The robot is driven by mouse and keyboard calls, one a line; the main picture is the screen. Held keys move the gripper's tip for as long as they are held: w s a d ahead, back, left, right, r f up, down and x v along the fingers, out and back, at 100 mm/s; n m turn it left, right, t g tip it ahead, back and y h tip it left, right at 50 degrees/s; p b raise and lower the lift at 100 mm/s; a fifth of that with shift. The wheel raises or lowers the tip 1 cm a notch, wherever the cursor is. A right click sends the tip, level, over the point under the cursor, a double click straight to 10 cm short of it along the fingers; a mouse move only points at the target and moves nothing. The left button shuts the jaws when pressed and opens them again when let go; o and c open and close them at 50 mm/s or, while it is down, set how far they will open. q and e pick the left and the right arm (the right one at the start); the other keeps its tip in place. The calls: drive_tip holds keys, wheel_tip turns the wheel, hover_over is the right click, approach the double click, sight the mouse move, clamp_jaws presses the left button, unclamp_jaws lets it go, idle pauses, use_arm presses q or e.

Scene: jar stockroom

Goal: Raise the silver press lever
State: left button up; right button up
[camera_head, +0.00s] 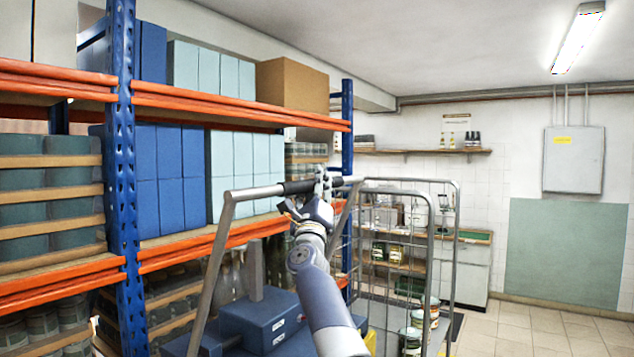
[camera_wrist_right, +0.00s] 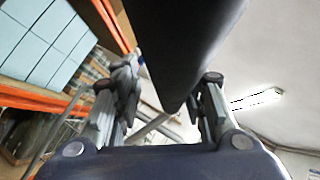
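The silver press lever (camera_head: 225,214) is a U-shaped bar frame with a black grip (camera_head: 297,187) across its top. It stands tilted up above a blue press body (camera_head: 262,323). My right gripper (camera_head: 321,182) is at the top crossbar, right of the middle. In the right wrist view the dark grip (camera_wrist_right: 185,45) runs between the two fingers of my right gripper (camera_wrist_right: 170,85), which sit close against its sides. The gripper looks shut on it. My right arm hides part of the press. My left gripper is out of view.
An orange and blue rack (camera_head: 125,180) with boxes and crates fills the left side. A wire cage trolley (camera_head: 430,270) with jars stands just right of my right arm. A cabinet (camera_head: 473,270) stands behind it. Tiled floor at the right is free.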

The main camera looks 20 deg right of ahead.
drive_tip(key=shift+w+a, duration=0.1)
drive_tip(key=shift+w, duration=0.05)
drive_tip(key=shift+s+a+f, duration=0.1)
drive_tip(key=shift+s+f, duration=0.1)
drive_tip(key=shift+s, duration=0.25)
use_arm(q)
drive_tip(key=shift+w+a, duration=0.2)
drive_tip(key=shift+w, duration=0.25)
use_arm(e)
drive_tip(key=v, duration=0.6)
drive_tip(key=shift+f, duration=0.3)
drive_tip(key=shift+s+a, duration=0.1)
